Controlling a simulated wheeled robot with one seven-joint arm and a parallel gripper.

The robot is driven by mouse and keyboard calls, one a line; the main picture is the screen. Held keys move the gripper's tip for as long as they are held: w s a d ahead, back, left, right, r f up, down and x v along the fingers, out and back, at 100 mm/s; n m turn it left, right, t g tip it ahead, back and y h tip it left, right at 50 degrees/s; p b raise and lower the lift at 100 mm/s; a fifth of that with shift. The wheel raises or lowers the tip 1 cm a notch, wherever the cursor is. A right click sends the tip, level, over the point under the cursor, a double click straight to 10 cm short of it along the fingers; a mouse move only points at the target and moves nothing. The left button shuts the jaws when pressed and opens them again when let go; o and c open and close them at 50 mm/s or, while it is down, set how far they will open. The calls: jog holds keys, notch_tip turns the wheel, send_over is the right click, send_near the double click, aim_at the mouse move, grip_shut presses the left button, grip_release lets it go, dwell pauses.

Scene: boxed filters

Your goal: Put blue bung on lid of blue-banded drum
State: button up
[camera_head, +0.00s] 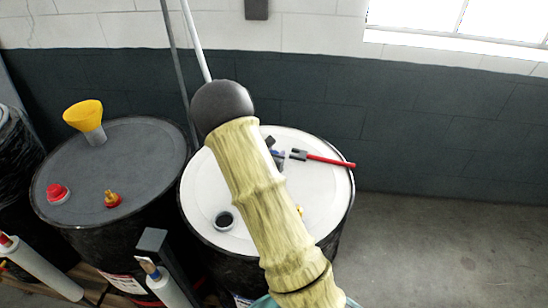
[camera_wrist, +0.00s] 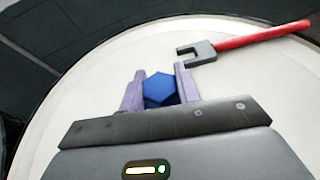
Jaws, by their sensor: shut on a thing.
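The blue bung (camera_wrist: 159,89) is a small blue hexagonal piece between the two purple-grey fingers of my gripper (camera_wrist: 159,85) in the wrist view. My gripper is shut on it, over the white lid (camera_wrist: 95,75). I cannot tell whether the bung touches the lid. In the head view the white-lidded drum (camera_head: 325,190) stands in the middle, and my gripper (camera_head: 277,153) shows partly behind my arm over its far half. The drum's band is mostly hidden, so its colour is hard to confirm.
A red-handled wrench (camera_head: 325,160) lies on the white lid, right beside my gripper. A dark round opening or cap (camera_head: 224,220) is at the lid's near left. The grey-lidded drum (camera_head: 120,160) holds a yellow funnel (camera_head: 84,117), a red cap (camera_head: 58,193) and a brass fitting (camera_head: 112,199).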

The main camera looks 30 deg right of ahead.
jog(key=shift+f, duration=1)
jog(key=shift+f, duration=0.2)
jog(key=o, duration=1)
jog(key=shift+r, duration=0.1)
jog(key=shift+c, duration=0.2)
jog(key=shift+r, duration=0.15)
jog(key=shift+s+a, duration=0.1)
jog(key=shift+a, duration=0.15)
jog(key=b+v, duration=0.2)
jog(key=v, duration=0.9)
jog(key=shift+s+a+r+b, duration=0.1)
jog(key=shift+s+r+b, duration=0.1)
jog(key=shift+b, duration=0.2)
